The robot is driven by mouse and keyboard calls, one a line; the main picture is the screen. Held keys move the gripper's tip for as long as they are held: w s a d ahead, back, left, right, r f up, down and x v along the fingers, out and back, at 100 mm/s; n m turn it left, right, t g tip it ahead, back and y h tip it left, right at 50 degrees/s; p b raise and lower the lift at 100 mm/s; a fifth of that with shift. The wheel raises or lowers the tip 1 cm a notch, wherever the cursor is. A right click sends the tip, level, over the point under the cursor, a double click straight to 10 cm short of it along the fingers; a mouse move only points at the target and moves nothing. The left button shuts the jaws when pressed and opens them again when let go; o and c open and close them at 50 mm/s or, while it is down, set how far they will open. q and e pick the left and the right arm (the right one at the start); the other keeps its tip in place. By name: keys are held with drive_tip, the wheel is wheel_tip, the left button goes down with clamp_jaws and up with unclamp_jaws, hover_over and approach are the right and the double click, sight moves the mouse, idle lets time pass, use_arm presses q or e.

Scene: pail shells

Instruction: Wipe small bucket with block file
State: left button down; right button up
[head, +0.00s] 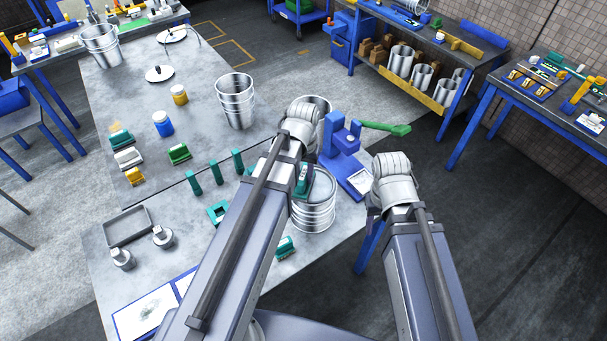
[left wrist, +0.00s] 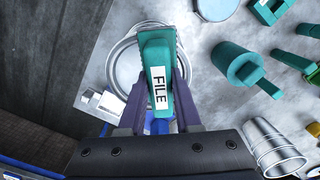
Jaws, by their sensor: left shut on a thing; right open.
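My left gripper (head: 303,185) is shut on the teal block file (left wrist: 158,75), whose white label reads FILE. The file also shows in the head view (head: 302,178), partly hidden by my arm. A small metal bucket (head: 314,214) stands on the grey table right under the file. Its round rim shows behind the file in the left wrist view (left wrist: 122,62). I cannot tell whether the file touches the bucket. My right gripper (head: 374,204) is open, to the right of the bucket past the table edge; its fingers are mostly hidden.
A blue clamp stand with a green handle (head: 386,129) stands just behind the bucket. A taller metal bucket (head: 236,100) stands further back. Several teal tools, a grey tray (head: 128,226) and two metal weights are at the left.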

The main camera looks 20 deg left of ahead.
use_arm(q)
drive_tip(key=shift+r+p, duration=2)
drive_tip(key=shift+r, duration=0.3)
drive_tip(key=shift+r, duration=0.1)
wheel_tip(320, 180, up, 3)
drive_tip(key=p, duration=0.3)
